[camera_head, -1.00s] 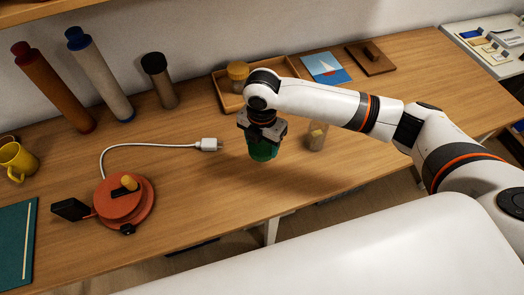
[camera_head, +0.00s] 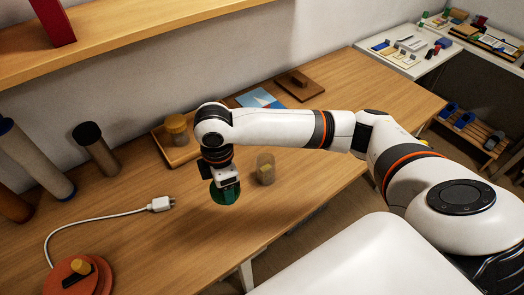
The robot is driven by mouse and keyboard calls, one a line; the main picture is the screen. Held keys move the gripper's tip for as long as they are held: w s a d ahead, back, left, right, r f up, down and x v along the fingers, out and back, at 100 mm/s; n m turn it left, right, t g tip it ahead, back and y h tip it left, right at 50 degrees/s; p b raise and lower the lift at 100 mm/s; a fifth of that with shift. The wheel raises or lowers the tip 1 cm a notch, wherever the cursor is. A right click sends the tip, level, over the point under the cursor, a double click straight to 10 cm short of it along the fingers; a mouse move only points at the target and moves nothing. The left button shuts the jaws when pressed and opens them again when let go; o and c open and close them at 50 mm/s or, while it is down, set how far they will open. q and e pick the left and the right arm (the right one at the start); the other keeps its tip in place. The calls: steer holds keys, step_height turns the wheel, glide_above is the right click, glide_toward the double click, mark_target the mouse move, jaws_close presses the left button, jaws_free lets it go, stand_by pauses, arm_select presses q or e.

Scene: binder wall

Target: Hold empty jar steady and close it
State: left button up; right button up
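My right gripper (camera_head: 226,184) points down over the left part of the desk, at the top of a green round object (camera_head: 226,197), which may be a jar or its lid. The fingers hide its upper part. I cannot tell whether they are clamped on it or only around it. My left gripper is not in view.
A white plug (camera_head: 160,204) and cable lie to the left, running to an orange reel (camera_head: 82,278). Several tubes (camera_head: 96,150) stand along the wall. A picture card (camera_head: 260,98) and a wooden block board (camera_head: 297,88) lie behind my arm. The desk's front edge is close.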

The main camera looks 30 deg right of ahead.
steer(key=s+d+r+m, duration=0.3)
steer(key=s+r+m, duration=0.2)
steer(key=m, duration=1.1)
steer(key=shift+s+d+r, duration=0.25)
steer(key=shift+r, duration=0.1)
